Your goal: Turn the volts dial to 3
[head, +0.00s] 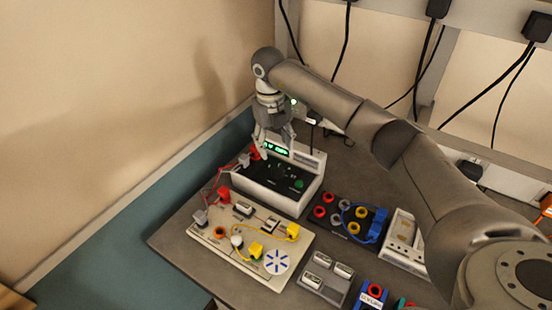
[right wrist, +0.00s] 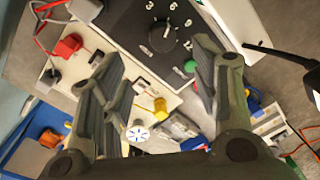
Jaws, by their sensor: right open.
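The power supply (head: 311,190) is a white box with a dark sloped panel and a lit green display (head: 275,149). In the right wrist view, the volts dial (right wrist: 162,37) is a round black knob on the dark panel, with several white digits around it. Its exact setting is too small to read. My right gripper (head: 272,143) is over the panel in the head view, partly covering it. In the right wrist view, its two fingers (right wrist: 160,54) are spread apart, empty, with the dial just beyond and between the tips. My left gripper is not in view.
A green knob or terminal (right wrist: 190,66) sits on the panel near the right finger. Red and grey leads (head: 211,185) run left of the box. A circuit board (head: 215,243) with yellow, red and white parts lies in front. A dark socket block (head: 331,202) stands to the right.

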